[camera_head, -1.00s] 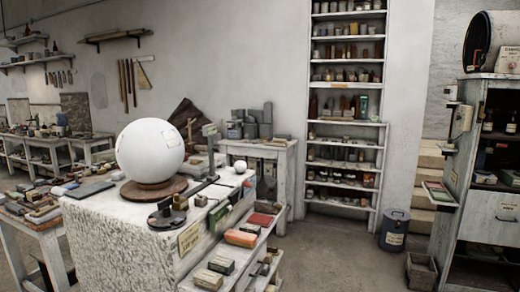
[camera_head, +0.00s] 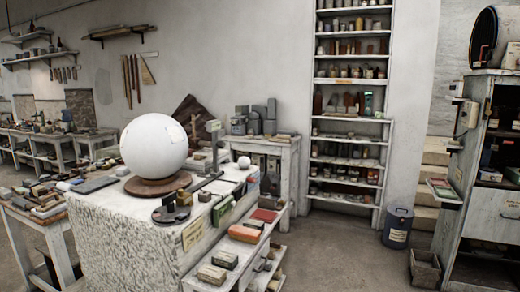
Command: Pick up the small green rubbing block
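A small green block (camera_head: 222,213) sits at the right edge of the top of a white, rough-sided plaster block (camera_head: 130,245). It is small in this view and its details are hard to make out. My gripper is not in view, so I cannot tell its state.
A large white sphere (camera_head: 154,145) rests on a round brown base (camera_head: 157,186) on the plaster block. A dark round tool (camera_head: 170,214) lies near the green block. A stepped side shelf (camera_head: 262,240) holds several coloured blocks. Open floor (camera_head: 330,255) lies to the right, before a blue bin (camera_head: 397,228).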

